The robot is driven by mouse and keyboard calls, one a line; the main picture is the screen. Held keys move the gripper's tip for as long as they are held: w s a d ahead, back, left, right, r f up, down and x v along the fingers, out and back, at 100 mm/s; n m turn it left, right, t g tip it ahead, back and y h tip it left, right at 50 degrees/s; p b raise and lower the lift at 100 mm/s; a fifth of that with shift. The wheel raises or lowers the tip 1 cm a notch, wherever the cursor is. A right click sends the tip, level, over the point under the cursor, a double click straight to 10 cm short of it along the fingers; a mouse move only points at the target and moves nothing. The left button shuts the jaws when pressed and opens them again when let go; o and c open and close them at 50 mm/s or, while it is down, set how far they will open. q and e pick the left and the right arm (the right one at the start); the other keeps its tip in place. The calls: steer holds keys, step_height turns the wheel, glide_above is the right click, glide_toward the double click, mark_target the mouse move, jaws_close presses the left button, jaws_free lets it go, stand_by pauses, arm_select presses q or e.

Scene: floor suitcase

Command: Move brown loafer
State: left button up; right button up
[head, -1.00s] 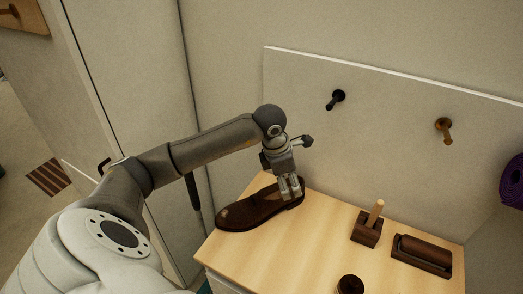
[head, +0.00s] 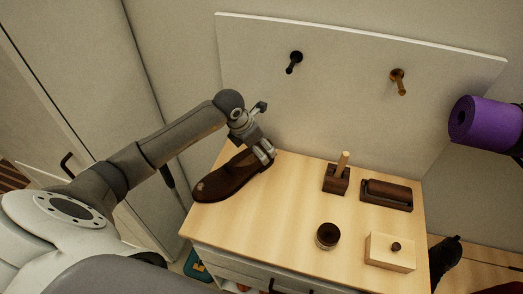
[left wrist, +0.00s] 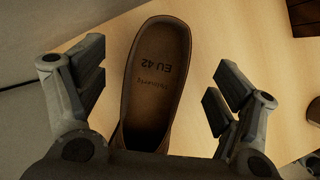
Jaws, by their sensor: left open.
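A brown loafer (head: 222,181) lies on the left part of the wooden cabinet top, its toe toward the front left and its heel toward the back right. My left gripper (head: 265,157) is at the heel end of the shoe. In the left wrist view the loafer (left wrist: 160,75) shows its insole with "EU 42" printed on it. The fingers of my left gripper (left wrist: 158,85) are open, one on each side of the shoe, with gaps visible. The toe is hidden behind the gripper body. My right gripper is not in view.
On the cabinet top (head: 270,215) stand a dark holder with a wooden peg (head: 336,179), a dark brush-like block (head: 386,194), a round dark jar (head: 327,236) and a wooden box (head: 390,251). A pegboard panel (head: 345,110) stands behind. A purple rolled mat (head: 485,122) is at right.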

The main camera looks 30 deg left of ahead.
arm_select(q)
steer(key=x, duration=0.7)
steer(key=shift+p, duration=0.4)
steer(key=c, duration=1.4)
steer(key=shift+o, duration=0.2)
steer(key=shift+a, duration=0.1)
steer(key=shift+s+f, duration=0.1)
